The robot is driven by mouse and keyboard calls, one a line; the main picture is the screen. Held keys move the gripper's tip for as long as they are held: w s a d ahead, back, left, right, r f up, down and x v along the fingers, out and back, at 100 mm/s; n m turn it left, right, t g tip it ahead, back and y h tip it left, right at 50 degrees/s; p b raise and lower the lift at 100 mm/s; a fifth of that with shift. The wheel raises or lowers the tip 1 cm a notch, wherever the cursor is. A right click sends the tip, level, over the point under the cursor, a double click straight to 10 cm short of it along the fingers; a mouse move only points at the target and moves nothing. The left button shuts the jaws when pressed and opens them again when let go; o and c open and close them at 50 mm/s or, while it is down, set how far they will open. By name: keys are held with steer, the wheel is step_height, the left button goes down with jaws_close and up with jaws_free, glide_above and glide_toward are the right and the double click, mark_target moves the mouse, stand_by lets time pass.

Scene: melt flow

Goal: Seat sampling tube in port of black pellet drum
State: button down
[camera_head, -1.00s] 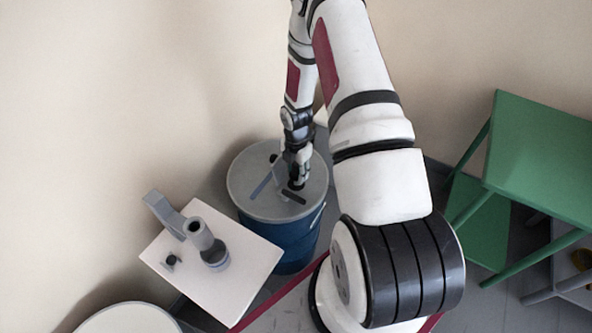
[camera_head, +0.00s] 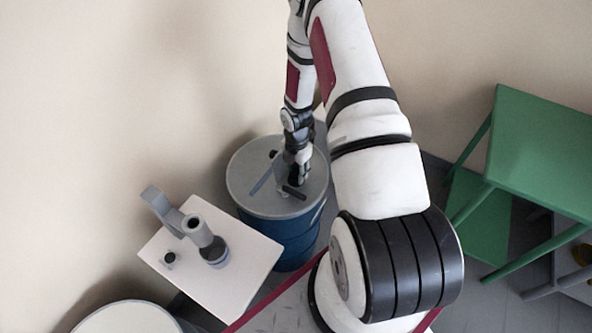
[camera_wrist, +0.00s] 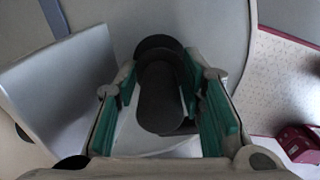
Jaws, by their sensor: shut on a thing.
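My gripper (camera_head: 298,180) is low over the grey lid of a blue drum (camera_head: 285,243). In the wrist view my gripper (camera_wrist: 165,108) has its teal pads closed on both sides of a dark, rounded piece (camera_wrist: 160,100), which looks like the sampling tube's grip. In the head view a short dark bar (camera_head: 292,192) shows at the fingertips. The tube's lower end and any port beneath it are hidden, so I cannot tell whether the tube is in a port. No black pellet mark is readable on the drum.
A blue-grey strip (camera_head: 262,181) lies across the lid left of my gripper. A pale stand (camera_head: 245,262) with a grey upright cylinder is in front left. Another pale round top (camera_head: 125,320) is at bottom left. A green table (camera_head: 545,145) stands right. The wall is close behind.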

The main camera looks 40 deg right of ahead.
steer(key=shift+f, duration=0.3)
steer(key=c, duration=1)
jaws_free()
steer(key=shift+o, duration=0.2)
steer(key=shift+r, duration=0.15)
step_height(320, 180, up, 12)
steer(key=shift+f, duration=0.15)
